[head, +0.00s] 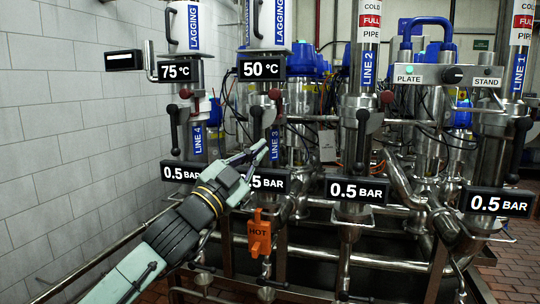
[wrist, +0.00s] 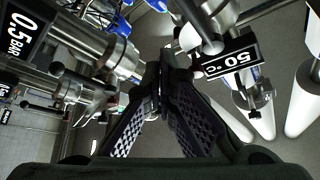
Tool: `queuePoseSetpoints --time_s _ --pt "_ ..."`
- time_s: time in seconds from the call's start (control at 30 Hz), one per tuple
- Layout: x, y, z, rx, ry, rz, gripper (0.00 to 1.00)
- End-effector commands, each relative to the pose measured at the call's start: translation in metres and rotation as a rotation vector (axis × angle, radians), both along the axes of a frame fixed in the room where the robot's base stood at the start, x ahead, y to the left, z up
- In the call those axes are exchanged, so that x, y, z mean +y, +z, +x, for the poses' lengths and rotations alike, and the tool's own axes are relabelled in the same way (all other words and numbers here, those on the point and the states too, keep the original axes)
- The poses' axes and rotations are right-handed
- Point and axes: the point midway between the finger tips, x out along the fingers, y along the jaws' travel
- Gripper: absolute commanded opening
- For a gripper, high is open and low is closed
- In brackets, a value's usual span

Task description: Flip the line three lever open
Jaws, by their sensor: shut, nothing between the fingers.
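The line three pipe carries a blue LINE 3 label (head: 274,146) in the head view. Its black lever (head: 257,124) stands roughly upright along the left side of the pipe, with a round knob at the top. My gripper (head: 264,148) is in front of the pipe, with its fingertips at the height of the label, just below the lever. In the wrist view my gripper (wrist: 166,62) is shut with nothing between the fingers. A dark rounded bar lies just beyond the fingertips there; I cannot tell whether they touch it. My arm partly covers the line three 0.5 BAR display (head: 270,182).
The 50 °C display (head: 262,68) is above the lever and close to the fingers in the wrist view (wrist: 231,57). Similar levers stand on line four (head: 173,130) and line two (head: 362,135). An orange HOT tag (head: 259,233) hangs below. A tiled wall (head: 70,130) is at left.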

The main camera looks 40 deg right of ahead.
Motion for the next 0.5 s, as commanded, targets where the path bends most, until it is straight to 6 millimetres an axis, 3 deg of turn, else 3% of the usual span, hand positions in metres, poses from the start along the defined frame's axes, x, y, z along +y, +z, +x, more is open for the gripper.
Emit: queuePoseSetpoints --time_s 0.2,0.5 --pt "0.034 0.000 -0.005 -0.004 0.002 0.001 0.00" --pt "0.045 0.001 -0.007 -0.001 -0.003 0.000 0.00"
